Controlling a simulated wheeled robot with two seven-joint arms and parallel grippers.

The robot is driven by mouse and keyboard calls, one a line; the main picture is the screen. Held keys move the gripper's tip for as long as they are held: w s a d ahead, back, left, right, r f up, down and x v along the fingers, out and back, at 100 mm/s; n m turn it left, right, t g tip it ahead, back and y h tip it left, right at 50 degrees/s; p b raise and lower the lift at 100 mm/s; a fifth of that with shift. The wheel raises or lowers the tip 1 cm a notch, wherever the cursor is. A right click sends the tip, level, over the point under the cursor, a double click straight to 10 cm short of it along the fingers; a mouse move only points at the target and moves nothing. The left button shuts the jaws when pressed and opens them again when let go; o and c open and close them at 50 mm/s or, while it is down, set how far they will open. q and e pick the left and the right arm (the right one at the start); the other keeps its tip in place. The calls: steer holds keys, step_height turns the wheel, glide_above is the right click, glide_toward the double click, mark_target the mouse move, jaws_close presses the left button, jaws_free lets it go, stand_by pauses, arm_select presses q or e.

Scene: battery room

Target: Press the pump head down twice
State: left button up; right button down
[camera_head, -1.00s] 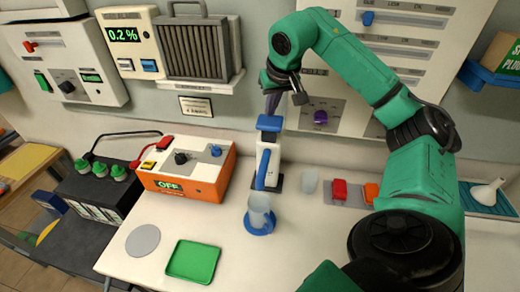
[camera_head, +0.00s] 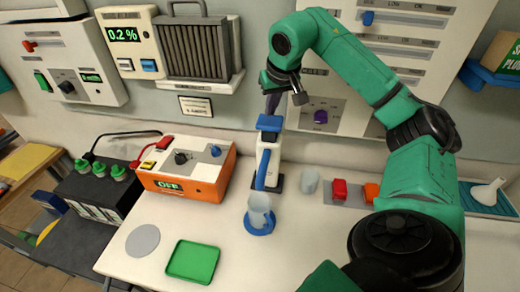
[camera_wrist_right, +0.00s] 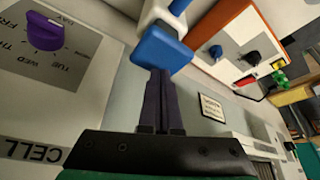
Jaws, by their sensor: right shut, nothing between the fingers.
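The pump stands upright on the table, with a white body (camera_head: 265,163) and a blue spout reaching down toward the front. Its blue pump head (camera_head: 269,123) is on top. A clear cup (camera_head: 259,204) stands on a blue round coaster (camera_head: 258,228) below the spout. My right gripper (camera_head: 272,108) is shut and empty, pointing down just over the pump head. In the right wrist view, the dark fingers (camera_wrist_right: 158,78) end at the edge of the blue head (camera_wrist_right: 163,48); I cannot tell whether they touch it. My left gripper is out of view.
An orange control box (camera_head: 186,172) reading OFF stands left of the pump. A green tray (camera_head: 193,261) and a grey disc (camera_head: 142,240) lie at the front left. A small clear cup (camera_head: 310,179) and a red block (camera_head: 340,188) sit to the right. A wall panel rises behind.

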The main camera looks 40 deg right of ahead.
mark_target(271, 122)
steer(key=shift+f+b, duration=1.75)
steer(key=shift+f, duration=1)
steer(key=shift+r, duration=0.1)
step_height(271, 122, up, 6)
steer(key=p, duration=0.6)
steer(key=shift+f, duration=0.25)
steer(key=shift+f, duration=0.2)
steer(key=shift+f+b, duration=2)
steer(key=shift+f, duration=0.7)
steer(key=shift+r, duration=0.2)
